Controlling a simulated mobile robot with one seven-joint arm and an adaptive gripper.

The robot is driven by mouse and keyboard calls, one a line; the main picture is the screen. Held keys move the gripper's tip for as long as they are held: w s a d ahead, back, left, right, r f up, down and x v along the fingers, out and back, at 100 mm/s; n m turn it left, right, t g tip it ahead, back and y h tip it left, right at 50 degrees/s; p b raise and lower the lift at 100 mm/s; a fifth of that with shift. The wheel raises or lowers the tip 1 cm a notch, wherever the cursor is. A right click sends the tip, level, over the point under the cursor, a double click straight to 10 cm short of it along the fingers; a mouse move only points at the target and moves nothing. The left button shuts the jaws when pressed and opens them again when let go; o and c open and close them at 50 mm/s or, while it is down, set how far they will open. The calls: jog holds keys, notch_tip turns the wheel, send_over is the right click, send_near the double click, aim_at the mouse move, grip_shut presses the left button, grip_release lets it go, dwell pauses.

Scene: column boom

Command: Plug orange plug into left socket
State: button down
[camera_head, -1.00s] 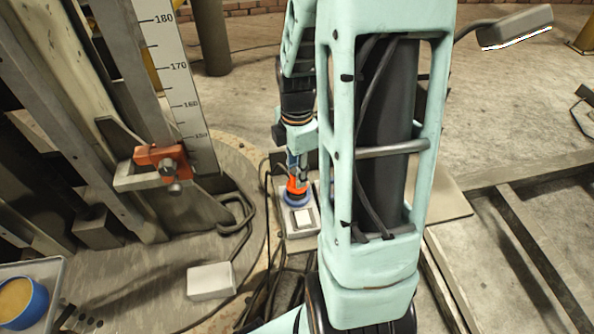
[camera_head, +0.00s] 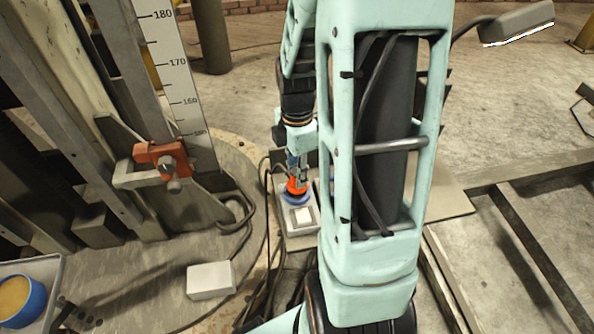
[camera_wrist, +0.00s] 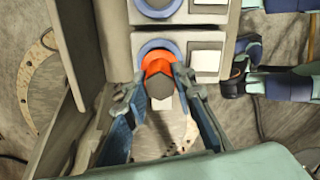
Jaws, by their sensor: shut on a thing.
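The orange plug (camera_head: 297,187) is between the fingers of my gripper (camera_head: 298,176), which is shut on it. In the wrist view the plug (camera_wrist: 157,63) shows orange at its far end with a dark grey hexagonal back facing the camera. It overlaps the lower part of a blue-ringed socket (camera_wrist: 143,47). In the head view this blue ring (camera_head: 296,200) is the left of two, directly under the plug. I cannot tell how deep the plug sits. The other socket (camera_wrist: 158,5) shows at the top of the wrist view; my arm mostly hides it in the head view.
Each socket has a white square plate beside it (camera_wrist: 206,62) on the beige panel. A white box (camera_head: 210,280) lies left of the panel, with dark cables between. A metal column with a ruler (camera_head: 180,75) and an orange clamp (camera_head: 160,155) stands at left.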

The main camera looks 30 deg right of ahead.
jog(key=shift+f+b, duration=0.65)
jog(key=shift+f, duration=0.3)
dwell(0.4)
jog(key=c, duration=1.5)
grip_release()
jog(key=shift+c, duration=0.2)
notch_tip(320, 180, up, 12)
jog(key=shift+r, duration=0.1)
